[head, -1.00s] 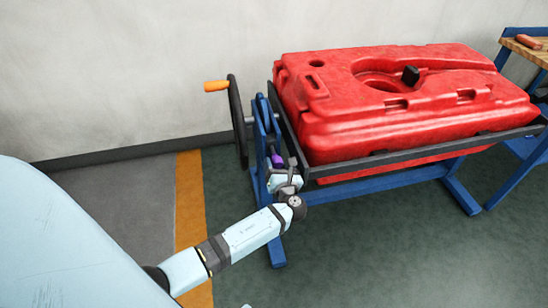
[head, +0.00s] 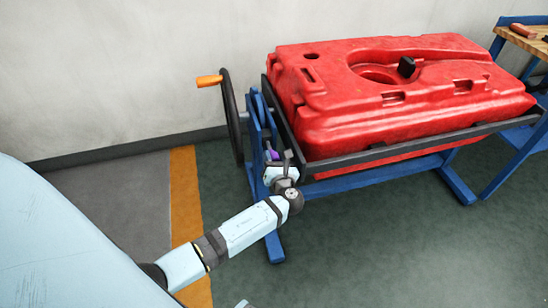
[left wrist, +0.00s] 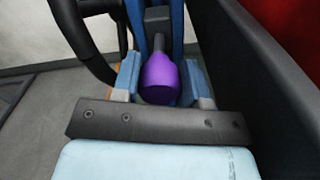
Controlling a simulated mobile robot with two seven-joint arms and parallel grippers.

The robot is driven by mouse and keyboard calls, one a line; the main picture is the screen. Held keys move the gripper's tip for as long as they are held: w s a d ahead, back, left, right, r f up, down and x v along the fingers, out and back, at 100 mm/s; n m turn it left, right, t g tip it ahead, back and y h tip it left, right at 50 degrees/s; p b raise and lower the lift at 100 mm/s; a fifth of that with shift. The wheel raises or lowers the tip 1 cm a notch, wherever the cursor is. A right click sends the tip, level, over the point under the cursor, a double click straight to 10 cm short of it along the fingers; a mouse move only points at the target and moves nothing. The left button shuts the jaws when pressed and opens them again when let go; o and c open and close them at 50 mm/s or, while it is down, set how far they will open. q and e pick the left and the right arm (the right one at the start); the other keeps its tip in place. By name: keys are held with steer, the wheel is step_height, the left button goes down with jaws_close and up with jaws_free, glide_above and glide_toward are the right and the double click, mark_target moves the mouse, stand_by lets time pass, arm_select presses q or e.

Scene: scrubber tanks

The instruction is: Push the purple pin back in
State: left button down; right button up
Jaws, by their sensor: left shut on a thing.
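The purple pin (left wrist: 160,78) shows in the left wrist view as a rounded purple knob on a dark shank in front of the blue stand. My left gripper (left wrist: 160,88) is shut on the knob, with one finger on each side of it. How deep the pin sits is hidden.
A red tank (head: 400,100) lies in a dark frame on the blue stand (head: 277,245), right of my gripper. A black crank wheel (head: 231,115) with an orange handle (head: 209,81) stands left. A workbench (head: 524,40) is at the far right. The floor in front is clear.

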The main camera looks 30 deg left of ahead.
mark_target(270, 148)
arm_select(q)
steer(key=shift+p+x, duration=0.35)
steer(key=shift+x, duration=1.85)
steer(key=shift+a+r, duration=0.1)
steer(key=c, duration=0.6)
jaws_free()
steer(key=shift+c, duration=0.2)
